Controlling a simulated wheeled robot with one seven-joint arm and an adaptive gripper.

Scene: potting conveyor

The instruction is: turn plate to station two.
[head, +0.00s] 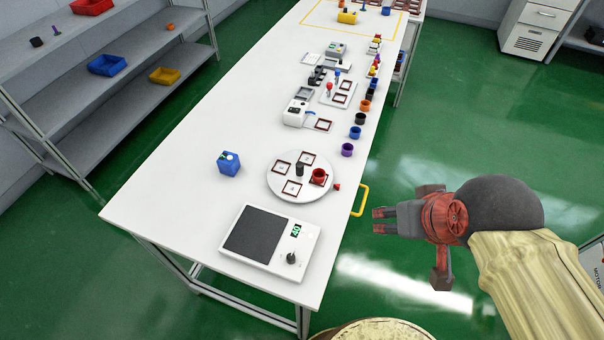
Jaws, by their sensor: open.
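The round white plate (312,193) lies on the near half of the long white table. It bears several dark-red square frames, and a short black post (299,170) stands at its middle. A red pot (319,175) sits on the frame at the plate's right side. A small red piece (337,187) is at the plate's right edge. My gripper (376,220) is open and empty. It is right of the table's edge and of the plate, pointing left, apart from both. Station markings are too small to read.
A scale (244,232) stands in front of the plate, and a blue cube (229,163) lies to its left. A yellow handle (361,200) sticks out from the table edge near my gripper. Several coloured pots line the right edge behind, beside small machines (296,112).

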